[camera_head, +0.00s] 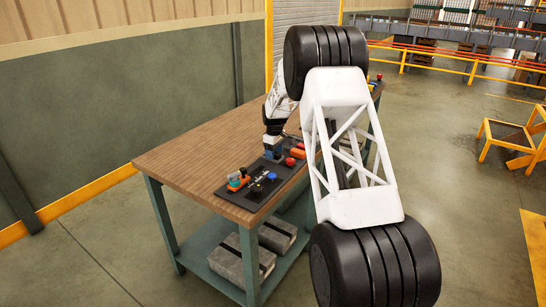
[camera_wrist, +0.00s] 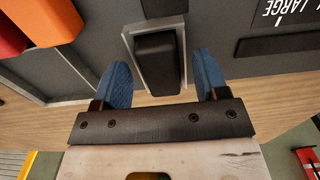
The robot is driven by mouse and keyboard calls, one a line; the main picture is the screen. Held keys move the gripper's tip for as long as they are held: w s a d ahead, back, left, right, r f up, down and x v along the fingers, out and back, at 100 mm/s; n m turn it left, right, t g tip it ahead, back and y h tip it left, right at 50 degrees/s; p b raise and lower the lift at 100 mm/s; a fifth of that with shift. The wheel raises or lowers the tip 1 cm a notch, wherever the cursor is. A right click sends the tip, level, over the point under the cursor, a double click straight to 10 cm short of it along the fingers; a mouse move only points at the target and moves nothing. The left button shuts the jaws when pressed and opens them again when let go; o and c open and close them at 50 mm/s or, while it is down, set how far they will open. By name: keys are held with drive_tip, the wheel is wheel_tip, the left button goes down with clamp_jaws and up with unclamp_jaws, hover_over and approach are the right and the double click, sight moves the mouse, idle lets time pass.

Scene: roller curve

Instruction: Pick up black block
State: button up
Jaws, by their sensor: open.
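In the wrist view a black block (camera_wrist: 156,58) lies in a light grey rectangular frame (camera_wrist: 131,57) on a dark grey board (camera_wrist: 225,20). My gripper (camera_wrist: 161,72) has two blue fingers, spread apart, one on each side of the block and frame. There is a gap on both sides, and nothing is held. In the head view my gripper (camera_head: 272,153) is low over the board on the wooden table. The black block cannot be made out there, and my arm covers part of the table.
An orange block (camera_wrist: 48,20) and a red block (camera_wrist: 10,38) are left of my gripper in the wrist view. A dark block (camera_wrist: 163,7) lies beyond the black one. In the head view, more coloured pieces stand near the board's front end. The wooden table's (camera_head: 185,155) left side is clear.

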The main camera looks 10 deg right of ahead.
drive_tip(key=c, duration=1)
drive_tip(key=shift+c, duration=0.2)
wheel_tip(320, 180, up, 10)
idle(0.6)
